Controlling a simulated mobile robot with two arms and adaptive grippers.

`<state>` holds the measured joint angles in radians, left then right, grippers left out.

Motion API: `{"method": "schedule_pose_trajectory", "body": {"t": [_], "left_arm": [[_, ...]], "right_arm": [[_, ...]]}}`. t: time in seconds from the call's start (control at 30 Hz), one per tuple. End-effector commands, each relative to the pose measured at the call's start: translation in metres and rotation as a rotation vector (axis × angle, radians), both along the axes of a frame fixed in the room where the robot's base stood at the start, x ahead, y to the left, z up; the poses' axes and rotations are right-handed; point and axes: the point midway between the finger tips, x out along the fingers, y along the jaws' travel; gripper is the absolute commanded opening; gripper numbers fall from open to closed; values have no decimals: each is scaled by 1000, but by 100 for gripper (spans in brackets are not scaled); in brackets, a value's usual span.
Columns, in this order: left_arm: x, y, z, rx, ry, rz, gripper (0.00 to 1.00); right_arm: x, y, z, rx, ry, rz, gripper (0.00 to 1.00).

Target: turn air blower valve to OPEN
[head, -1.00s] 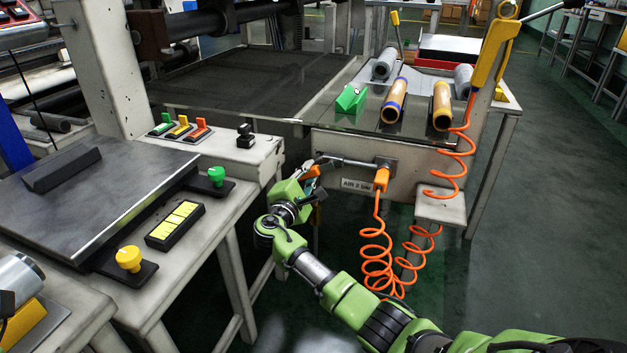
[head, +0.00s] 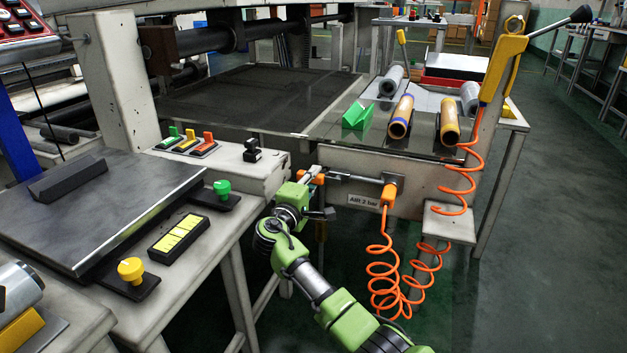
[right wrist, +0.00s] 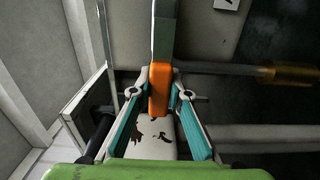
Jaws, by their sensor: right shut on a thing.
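The valve's handle, a grey lever with an orange end (right wrist: 160,88), stands between the teal-padded fingers of my right gripper (right wrist: 165,115) in the right wrist view. My right gripper (head: 308,184) is shut on this handle. In the head view, orange shows at the fingers (head: 318,179), partly hidden by them. A metal air pipe (head: 352,177) runs from there to a fitting with an orange connector (head: 389,194) on the bench front, above the "AIR 2 bar" label (head: 363,201). I cannot read any OPEN mark. My left gripper is not in view.
Coiled orange hoses (head: 383,275) hang just right of my right arm. The left worktable (head: 215,245) with a green knob (head: 222,187) is close to my gripper. Open floor lies at the right.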

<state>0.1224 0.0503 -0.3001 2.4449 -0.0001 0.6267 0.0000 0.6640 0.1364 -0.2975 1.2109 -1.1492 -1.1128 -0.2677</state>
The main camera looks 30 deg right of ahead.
Motion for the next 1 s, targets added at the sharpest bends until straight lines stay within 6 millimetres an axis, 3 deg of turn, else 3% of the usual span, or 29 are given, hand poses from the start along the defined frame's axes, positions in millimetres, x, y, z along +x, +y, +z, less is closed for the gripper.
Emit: {"method": "schedule_pose_trajectory", "body": {"t": [0.3, 0.33, 0.4, 0.77, 1.0], "left_arm": [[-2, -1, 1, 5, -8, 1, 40], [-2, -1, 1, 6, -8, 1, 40], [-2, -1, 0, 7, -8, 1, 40], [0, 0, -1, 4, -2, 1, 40], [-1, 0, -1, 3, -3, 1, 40]], "right_arm": [[0, 2, -2, 10, -3, 1, 0], [0, 2, -2, 10, -3, 1, 22], [0, 1, -2, 9, -3, 1, 35], [-1, 2, -1, 5, -3, 1, 35], [-24, 30, -2, 8, -3, 3, 35]]}}
